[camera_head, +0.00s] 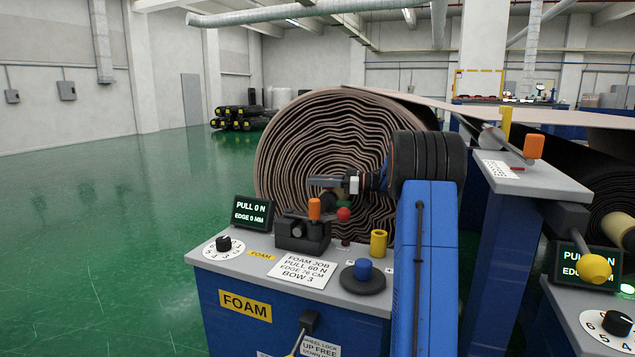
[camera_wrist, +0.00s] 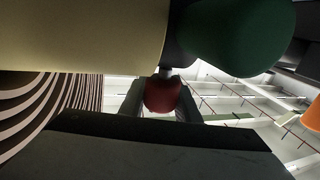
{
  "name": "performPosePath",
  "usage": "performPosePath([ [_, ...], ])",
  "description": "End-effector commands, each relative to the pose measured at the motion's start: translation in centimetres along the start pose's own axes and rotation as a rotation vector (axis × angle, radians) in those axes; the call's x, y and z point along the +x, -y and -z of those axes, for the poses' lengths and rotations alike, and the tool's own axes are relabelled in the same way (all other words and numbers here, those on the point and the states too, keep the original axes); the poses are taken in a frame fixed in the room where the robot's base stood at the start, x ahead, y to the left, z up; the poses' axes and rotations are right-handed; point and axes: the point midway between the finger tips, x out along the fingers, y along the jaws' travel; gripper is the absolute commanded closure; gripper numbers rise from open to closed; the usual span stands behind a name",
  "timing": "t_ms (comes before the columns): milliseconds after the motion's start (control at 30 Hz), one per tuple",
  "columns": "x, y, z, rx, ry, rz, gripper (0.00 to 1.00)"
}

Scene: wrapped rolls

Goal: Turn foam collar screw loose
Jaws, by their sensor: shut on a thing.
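In the wrist view a dark red knob (camera_wrist: 163,95), which looks like the collar screw, sits between the two fingertips of my gripper (camera_wrist: 162,104). The fingers are shut on it. A large pale tan cylinder (camera_wrist: 80,35) and a dark green ball (camera_wrist: 235,35) are close to the wrist camera above it. In the head view my gripper (camera_head: 322,183) reaches left in front of the foam roll (camera_head: 285,150), above the blue FOAM console (camera_head: 225,270). Its fingertips are small there, and the grasp is hard to make out. A red ball (camera_head: 344,214) shows just below the gripper.
On the console top stand a black block (camera_head: 303,235) with an orange handle (camera_head: 314,208), a yellow cup (camera_head: 378,243), a blue knob (camera_head: 363,268) and a dial (camera_head: 223,244). The small display (camera_head: 253,212) reads PULL 0 N, EDGE 0 MM. Green floor at left is open.

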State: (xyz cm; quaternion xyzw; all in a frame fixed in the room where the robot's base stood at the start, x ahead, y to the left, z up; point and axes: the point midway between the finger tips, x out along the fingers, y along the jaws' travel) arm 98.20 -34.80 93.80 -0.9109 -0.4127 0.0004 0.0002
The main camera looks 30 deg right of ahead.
Motion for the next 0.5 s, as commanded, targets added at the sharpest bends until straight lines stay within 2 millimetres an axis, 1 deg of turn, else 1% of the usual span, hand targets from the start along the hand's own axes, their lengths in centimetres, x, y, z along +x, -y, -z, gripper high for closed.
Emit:
performPosePath([
  [200,-0.03,-0.04,0.11,-0.002,-0.001,-0.002,0.93],
  [233,-0.03,-0.04,0.12,-0.002,-0.001,-0.002,0.69],
  [267,-0.03,-0.04,0.12,-0.002,-0.001,-0.002,0.61],
  [300,-0.03,-0.04,0.11,-0.002,-0.001,-0.002,0.52],
  [500,-0.02,-0.03,0.07,-0.001,-0.001,-0.002,0.52],
])
